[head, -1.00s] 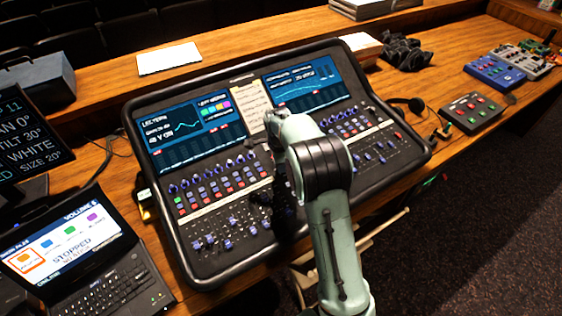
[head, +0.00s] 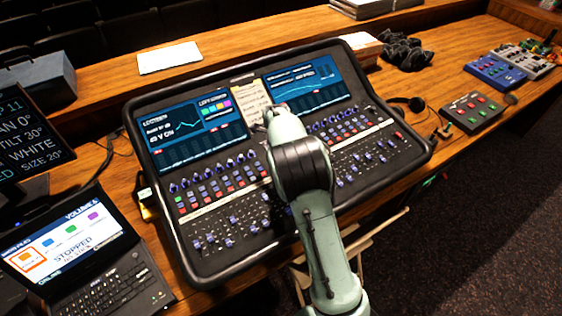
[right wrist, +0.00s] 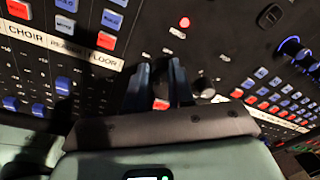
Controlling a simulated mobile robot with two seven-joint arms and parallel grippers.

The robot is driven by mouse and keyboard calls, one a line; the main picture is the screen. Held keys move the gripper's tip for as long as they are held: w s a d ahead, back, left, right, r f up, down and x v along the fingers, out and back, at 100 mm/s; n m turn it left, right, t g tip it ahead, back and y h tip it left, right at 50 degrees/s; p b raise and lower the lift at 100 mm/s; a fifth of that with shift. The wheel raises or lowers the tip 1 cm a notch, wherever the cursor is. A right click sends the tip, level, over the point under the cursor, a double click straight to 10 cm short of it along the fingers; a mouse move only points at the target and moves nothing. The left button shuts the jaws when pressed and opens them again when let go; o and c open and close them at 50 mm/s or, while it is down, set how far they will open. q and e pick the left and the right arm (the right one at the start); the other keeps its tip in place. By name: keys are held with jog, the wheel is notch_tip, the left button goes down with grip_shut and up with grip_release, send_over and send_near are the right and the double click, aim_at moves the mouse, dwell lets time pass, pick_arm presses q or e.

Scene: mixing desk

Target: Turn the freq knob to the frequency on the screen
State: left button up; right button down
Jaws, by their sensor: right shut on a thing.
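The mixing desk (head: 215,272) lies tilted on the wooden table, with a left screen (head: 183,122) and a right screen (head: 305,85). The left screen shows a channel heading and a curve; its small figures are too blurred to read. In the right wrist view my right gripper (right wrist: 160,82) is down at the panel, its two dark fingers shut on a small knob that they mostly hide. I cannot read a label on it. Another dark knob (right wrist: 203,86) stands just right of the fingers. In the head view my right arm hides the gripper. My left gripper is not in view.
Fader caps and coloured buttons (right wrist: 108,40) crowd the panel around the fingers. A blue-ringed knob (right wrist: 290,47) is at the right. A laptop (head: 85,255) stands left of the desk; a small button box (head: 472,113) lies to its right.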

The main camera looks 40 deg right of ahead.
jog(key=shift+w, duration=0.1)
dwell(0.3)
jog(key=c, duration=1)
grip_release()
jog(key=r, duration=0.9)
jog(key=a+r, duration=0.1)
jog(key=r, duration=0.3)
jog(key=shift+s+a+r, duration=0.1)
jog(key=shift+s+r, duration=0.1)
jog(key=shift+s, duration=0.1)
